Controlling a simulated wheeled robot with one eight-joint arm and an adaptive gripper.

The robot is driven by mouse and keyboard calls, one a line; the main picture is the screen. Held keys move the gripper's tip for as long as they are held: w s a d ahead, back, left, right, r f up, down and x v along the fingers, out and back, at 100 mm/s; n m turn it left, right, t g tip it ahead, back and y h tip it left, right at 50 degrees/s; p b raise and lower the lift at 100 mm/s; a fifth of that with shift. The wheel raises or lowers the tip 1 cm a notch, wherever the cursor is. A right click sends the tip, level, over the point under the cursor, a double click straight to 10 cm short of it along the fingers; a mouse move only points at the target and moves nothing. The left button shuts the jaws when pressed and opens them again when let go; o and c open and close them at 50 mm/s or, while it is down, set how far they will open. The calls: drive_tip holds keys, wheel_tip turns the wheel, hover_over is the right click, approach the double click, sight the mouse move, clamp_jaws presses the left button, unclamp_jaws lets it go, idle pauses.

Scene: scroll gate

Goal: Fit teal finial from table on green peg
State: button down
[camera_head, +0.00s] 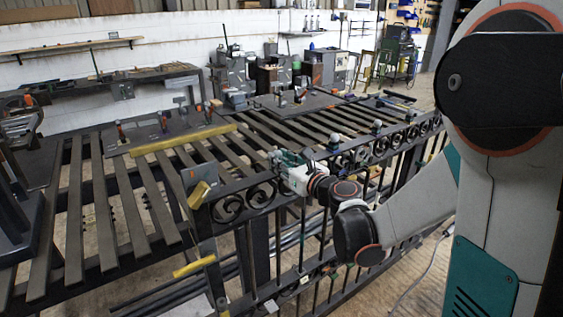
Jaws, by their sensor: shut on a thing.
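My gripper (281,166) is at the top rail of the dark scroll gate (232,206), just right of the large scrolls. It is shut on a small teal thing (289,157), which I take to be the teal finial. The fingers and the thing are only a few pixels wide, so its tilt and any contact with the rail cannot be told. I cannot make out the green peg; the gripper may hide it. Small finials stand on the rail to the right, one greenish (334,142) and one pale and round (377,126).
The slatted table (147,196) lies behind the gate, with a yellow bar (182,140) and clamps on plates. A grey plate with a yellow block (199,196) stands at the gate's left end. Upright gate bars are close below my arm.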

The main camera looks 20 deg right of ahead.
drive_tip(key=shift+f, duration=0.25)
drive_tip(key=c, duration=1.2)
unclamp_jaws()
drive_tip(key=shift+c, duration=0.2)
drive_tip(key=v, duration=1.2)
